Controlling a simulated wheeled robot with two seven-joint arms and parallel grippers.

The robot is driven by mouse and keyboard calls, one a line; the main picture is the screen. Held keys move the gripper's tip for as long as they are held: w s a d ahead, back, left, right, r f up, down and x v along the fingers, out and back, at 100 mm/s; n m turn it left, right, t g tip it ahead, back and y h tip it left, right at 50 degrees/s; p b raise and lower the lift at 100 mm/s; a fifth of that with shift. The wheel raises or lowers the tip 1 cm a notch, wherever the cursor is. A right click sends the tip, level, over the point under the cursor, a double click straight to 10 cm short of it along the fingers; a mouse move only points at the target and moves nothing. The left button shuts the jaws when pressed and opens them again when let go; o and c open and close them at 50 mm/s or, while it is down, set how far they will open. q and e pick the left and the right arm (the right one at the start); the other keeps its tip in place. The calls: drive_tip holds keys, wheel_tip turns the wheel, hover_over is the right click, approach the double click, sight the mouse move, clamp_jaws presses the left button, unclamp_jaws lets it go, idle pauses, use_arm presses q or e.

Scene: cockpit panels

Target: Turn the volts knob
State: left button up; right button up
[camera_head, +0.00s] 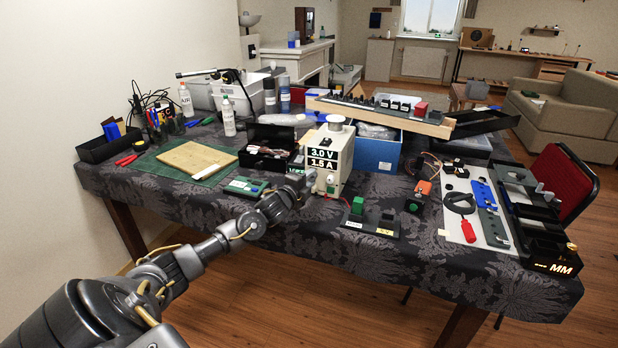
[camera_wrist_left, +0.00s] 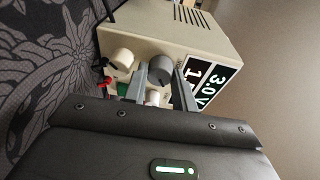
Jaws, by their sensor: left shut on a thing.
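A cream power supply (camera_head: 328,152) stands near the front edge of the table, its display (camera_head: 322,159) reading 3.0 V and 1.5 A. In the left wrist view its display (camera_wrist_left: 200,82) is tilted and partly hidden by a finger. A dark grey knob (camera_wrist_left: 160,68) sits on its front between the fingertips of my left gripper (camera_wrist_left: 162,74). The gripper is shut on this knob. A cream knob (camera_wrist_left: 122,58) is beside it, outside the fingers. In the head view my left gripper (camera_head: 300,184) reaches the front of the supply.
A green block (camera_head: 358,206) on a dark base stands right of the supply, close to the table edge. A green board (camera_head: 246,186) lies left of the gripper. A blue box (camera_head: 376,154) is behind the supply. Red and black leads (camera_wrist_left: 104,75) run beside the cream knob.

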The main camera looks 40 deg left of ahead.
use_arm(q)
drive_tip(key=m+p, duration=0.1)
drive_tip(key=m, duration=0.1)
drive_tip(key=shift+m+g, duration=0.3)
drive_tip(key=shift+m, duration=0.1)
drive_tip(key=shift+m+y, duration=0.3)
drive_tip(key=shift+m, duration=0.4)
drive_tip(key=shift+m+g, duration=0.4)
drive_tip(key=shift+m, duration=1.3)
use_arm(e)
drive_tip(key=s+d+f, duration=0.2)
drive_tip(key=s+f, duration=0.1)
drive_tip(key=s, duration=0.1)
drive_tip(key=shift+s+d+f, duration=0.15)
drive_tip(key=shift+s, duration=0.15)
use_arm(q)
drive_tip(key=o, duration=0.7)
